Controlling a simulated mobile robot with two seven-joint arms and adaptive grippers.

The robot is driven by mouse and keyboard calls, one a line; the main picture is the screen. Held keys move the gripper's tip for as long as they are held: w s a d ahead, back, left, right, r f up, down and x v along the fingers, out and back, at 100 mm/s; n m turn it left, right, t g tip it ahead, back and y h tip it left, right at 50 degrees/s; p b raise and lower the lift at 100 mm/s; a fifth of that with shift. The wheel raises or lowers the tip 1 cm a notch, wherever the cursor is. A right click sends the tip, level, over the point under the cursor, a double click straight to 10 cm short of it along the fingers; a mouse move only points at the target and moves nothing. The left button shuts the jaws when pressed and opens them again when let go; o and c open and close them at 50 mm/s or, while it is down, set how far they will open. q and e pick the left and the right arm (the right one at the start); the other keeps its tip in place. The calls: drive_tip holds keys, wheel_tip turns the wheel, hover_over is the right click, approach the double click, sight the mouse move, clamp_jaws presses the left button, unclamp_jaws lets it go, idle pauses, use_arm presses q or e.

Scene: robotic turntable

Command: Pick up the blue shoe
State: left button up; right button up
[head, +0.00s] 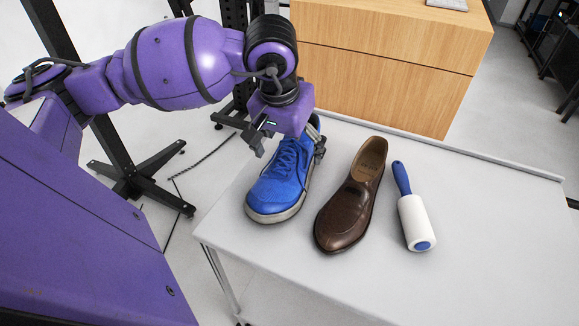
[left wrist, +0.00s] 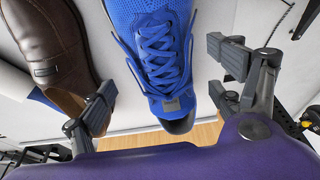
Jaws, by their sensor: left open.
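The blue shoe (head: 279,178) stands on the white table (head: 470,215) near its left edge, its toe toward the front of the table. My left gripper (head: 290,145) is over the heel end of the shoe, with its two fingers apart on either side of it; the gripper hides part of the shoe's opening. In the left wrist view the blue shoe (left wrist: 155,50) lies between the open fingers, with laces and tongue visible. Neither finger clearly grips it. My right gripper is not in view.
A brown loafer (head: 350,200) stands just right of the blue shoe, close to the left gripper's finger side. A lint roller (head: 412,212) with a blue handle lies farther right. A wooden cabinet (head: 390,60) stands behind the table. The table's right part is clear.

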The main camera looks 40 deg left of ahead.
sight(291, 157)
use_arm(q)
drive_tip(key=x, duration=0.2)
drive_tip(key=shift+f, duration=0.7)
drive_tip(key=shift+c, duration=0.3)
drive_tip(key=c, duration=1.4)
drive_tip(key=shift+c, duration=0.4)
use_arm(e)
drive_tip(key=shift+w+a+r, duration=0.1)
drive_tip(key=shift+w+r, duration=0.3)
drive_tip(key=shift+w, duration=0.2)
